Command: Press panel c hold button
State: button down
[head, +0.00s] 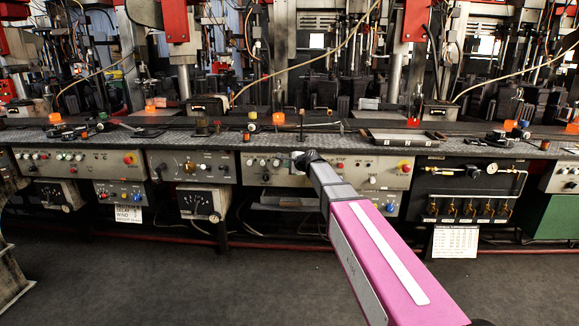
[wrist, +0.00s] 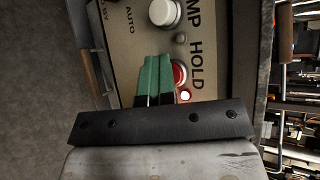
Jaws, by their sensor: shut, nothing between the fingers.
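In the wrist view, a red button (wrist: 180,73) with a pale rim sits beside the word HOLD on a beige panel (wrist: 125,45). The panel letter is not visible. My gripper (wrist: 154,58) has green fingers, shut together and empty. They overlap the left side of the red button in this view; I cannot tell whether they touch it. In the head view, my gripper (head: 299,160) is at the long middle control panel (head: 370,164), and my arm hides part of that panel. The hold button cannot be made out there.
A white button (wrist: 165,12) and a lit red lamp (wrist: 185,96) are close to the fingers. The metal bench (head: 230,140) overhangs the panels. A black valve panel (head: 466,190) is to the right. The floor (head: 170,285) in front is clear.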

dwell(0.5)
jog(key=s, duration=0.6)
jog(key=shift+s, duration=0.15)
jog(key=shift+a, duration=0.1)
